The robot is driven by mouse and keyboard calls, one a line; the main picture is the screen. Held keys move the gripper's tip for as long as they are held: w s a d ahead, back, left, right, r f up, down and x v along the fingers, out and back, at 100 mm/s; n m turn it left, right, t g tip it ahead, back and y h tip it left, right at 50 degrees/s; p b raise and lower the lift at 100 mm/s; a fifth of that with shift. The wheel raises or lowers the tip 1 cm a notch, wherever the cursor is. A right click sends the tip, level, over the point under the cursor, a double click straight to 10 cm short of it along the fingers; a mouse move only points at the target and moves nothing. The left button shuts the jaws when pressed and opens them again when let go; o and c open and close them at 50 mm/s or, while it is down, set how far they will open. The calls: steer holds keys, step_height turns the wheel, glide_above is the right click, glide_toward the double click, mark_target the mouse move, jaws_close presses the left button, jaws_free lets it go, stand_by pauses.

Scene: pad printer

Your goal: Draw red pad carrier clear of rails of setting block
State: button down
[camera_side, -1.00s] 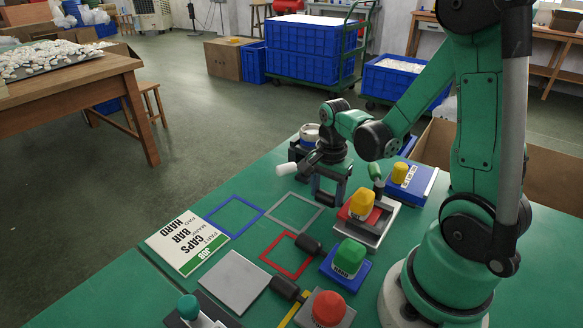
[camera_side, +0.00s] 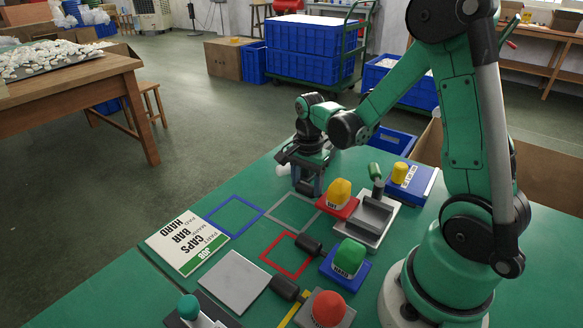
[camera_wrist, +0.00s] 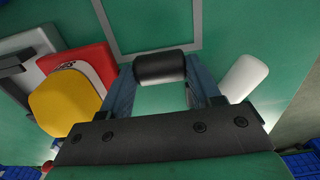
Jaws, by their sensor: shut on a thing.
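The red pad carrier (camera_side: 330,210) bears a yellow pad (camera_side: 339,191) and sits left of the grey setting block (camera_side: 372,226). The block's rails show bare. I cannot tell whether the carrier's right edge touches the block. My gripper (camera_side: 306,188) is shut on the carrier's black handle, on the carrier's left. In the wrist view the black handle (camera_wrist: 160,68) lies between my fingers (camera_wrist: 160,88), with the red carrier (camera_wrist: 92,62) and yellow pad (camera_wrist: 65,102) to the left. The block (camera_wrist: 28,45) shows beyond them, partly cut off.
A white cylinder (camera_wrist: 243,78) lies close to my right finger in the wrist view. The grey outlined square (camera_side: 292,212) is beside the carrier. A blue carrier with a green pad (camera_side: 349,258) stands in front. A blue block with a yellow knob (camera_side: 401,172) stands behind right.

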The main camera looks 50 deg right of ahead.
steer(key=shift+w, duration=1.9)
